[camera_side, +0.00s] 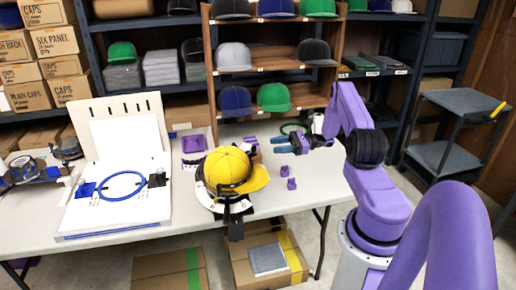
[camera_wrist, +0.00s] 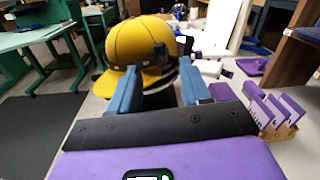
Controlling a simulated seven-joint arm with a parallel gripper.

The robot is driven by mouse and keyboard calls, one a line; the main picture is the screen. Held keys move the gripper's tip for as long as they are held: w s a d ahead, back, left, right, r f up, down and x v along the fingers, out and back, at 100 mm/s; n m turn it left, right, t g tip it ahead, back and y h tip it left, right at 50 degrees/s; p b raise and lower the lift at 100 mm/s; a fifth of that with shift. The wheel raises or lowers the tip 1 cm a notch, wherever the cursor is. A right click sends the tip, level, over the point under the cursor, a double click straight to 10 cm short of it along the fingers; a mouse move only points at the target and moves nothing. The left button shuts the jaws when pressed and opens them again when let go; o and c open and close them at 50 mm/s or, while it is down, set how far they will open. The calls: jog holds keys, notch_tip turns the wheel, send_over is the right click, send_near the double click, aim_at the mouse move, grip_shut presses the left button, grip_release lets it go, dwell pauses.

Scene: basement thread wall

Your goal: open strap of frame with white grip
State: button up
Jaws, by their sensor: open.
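A yellow cap (camera_side: 230,168) sits on a round cap frame (camera_side: 205,195) with a pale, whitish lower part and dark strap and clamp parts, near the table's front edge. The yellow cap (camera_wrist: 140,45) also shows straight ahead in the wrist view, with a dark strap or clip in front of it. My gripper (camera_side: 278,145) is right of and behind the cap, apart from it. Its two blue fingers (camera_wrist: 160,80) are spread and empty. I cannot tell which part is the white grip; the strap's state is partly hidden behind the fingers.
A white board with a blue hoop (camera_side: 122,186) stands to the left. Small purple blocks (camera_side: 291,184) lie right of the cap; a purple tray (camera_side: 193,143) is behind it. Other frames (camera_side: 30,168) lie at far left. Shelves with caps (camera_side: 235,57) stand behind the table.

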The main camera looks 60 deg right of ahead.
jog(key=x, duration=0.8)
jog(key=shift+w+a, duration=0.1)
grip_shut()
